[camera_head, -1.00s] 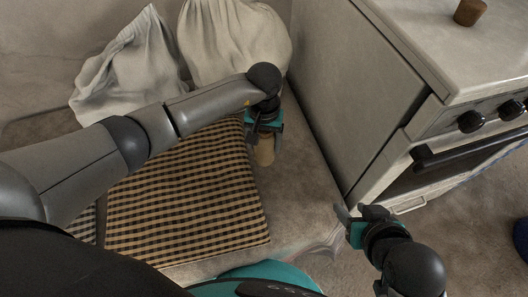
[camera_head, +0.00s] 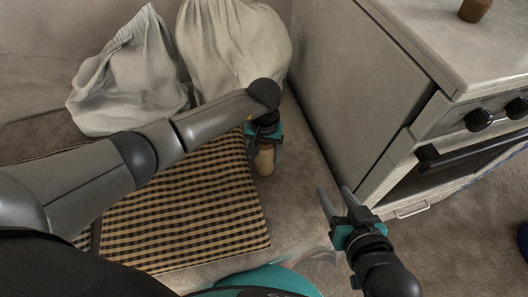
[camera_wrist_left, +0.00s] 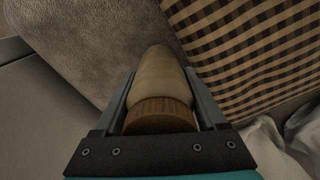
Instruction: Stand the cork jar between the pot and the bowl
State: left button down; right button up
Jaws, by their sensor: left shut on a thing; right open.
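The cork jar (camera_head: 265,160) is a pale, rounded jar with a brown cork lid. My left gripper (camera_head: 264,146) is shut on it, over the stone-coloured bench beside the checked cushion. In the left wrist view the cork jar (camera_wrist_left: 160,78) sits between the two fingers, cork end toward the palm. I cannot tell whether the jar touches the bench. My right gripper (camera_head: 335,191) is open and empty in front of the stove, fingers pointing away. No pot or bowl shows in these frames.
A checked cushion (camera_head: 185,205) lies on the bench (camera_head: 295,185). Two pale cloth sacks (camera_head: 235,50) stand behind. The white stove (camera_head: 365,85) rises to the right, with a small brown object (camera_head: 474,10) on top. A narrow bench strip beside the cushion is clear.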

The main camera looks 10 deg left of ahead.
pick_arm(q)
jog(key=shift+c, duration=2)
grip_release()
jog(key=shift+f, duration=0.15)
jog(key=o, duration=0.4)
